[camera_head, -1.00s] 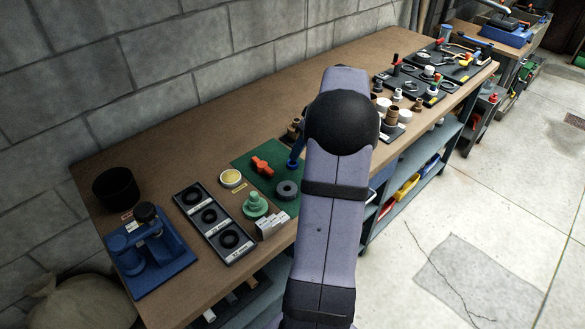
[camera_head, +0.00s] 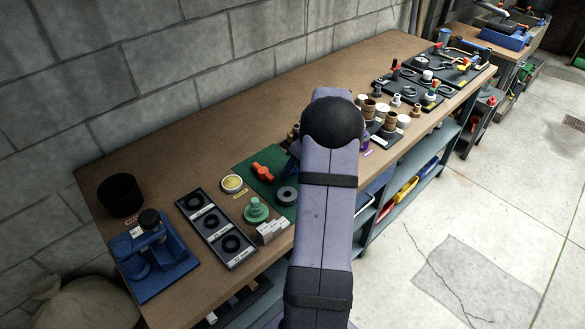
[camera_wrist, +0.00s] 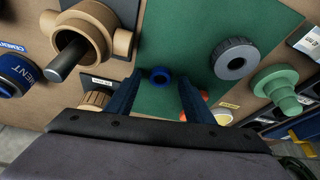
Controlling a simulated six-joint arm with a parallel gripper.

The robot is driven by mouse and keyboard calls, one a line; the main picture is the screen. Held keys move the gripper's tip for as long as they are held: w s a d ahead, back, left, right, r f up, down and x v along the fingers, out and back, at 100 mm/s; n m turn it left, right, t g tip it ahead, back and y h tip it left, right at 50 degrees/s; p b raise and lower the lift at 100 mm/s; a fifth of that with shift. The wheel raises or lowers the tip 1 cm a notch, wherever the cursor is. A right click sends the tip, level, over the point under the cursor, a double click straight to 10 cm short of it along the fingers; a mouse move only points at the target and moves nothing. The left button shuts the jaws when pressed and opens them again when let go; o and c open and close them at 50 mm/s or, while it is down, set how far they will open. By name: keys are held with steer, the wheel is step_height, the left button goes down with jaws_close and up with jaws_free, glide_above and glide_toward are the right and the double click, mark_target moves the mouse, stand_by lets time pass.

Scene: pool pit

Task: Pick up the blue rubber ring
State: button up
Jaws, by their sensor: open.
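The blue rubber ring (camera_wrist: 160,76) lies on the green mat (camera_wrist: 180,45) in the wrist view. It is small, with a dark centre. My gripper (camera_wrist: 158,85) is open, its two dark blue fingers pointing at the mat on either side of the ring in the picture. The height of the fingertips above the mat is hard to tell, and nothing is held. In the head view the green mat (camera_head: 246,180) shows in part; my arm hides the ring and most of the gripper.
A grey ring (camera_wrist: 236,58) and a green stepped plug (camera_wrist: 277,86) lie right of the gripper. A tan pipe fitting (camera_wrist: 92,30) and a blue-capped cement can (camera_wrist: 18,75) stand left.

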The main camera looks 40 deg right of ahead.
steer(key=c, duration=1.1)
step_height(320, 180, up, 10)
steer(key=b, duration=0.2)
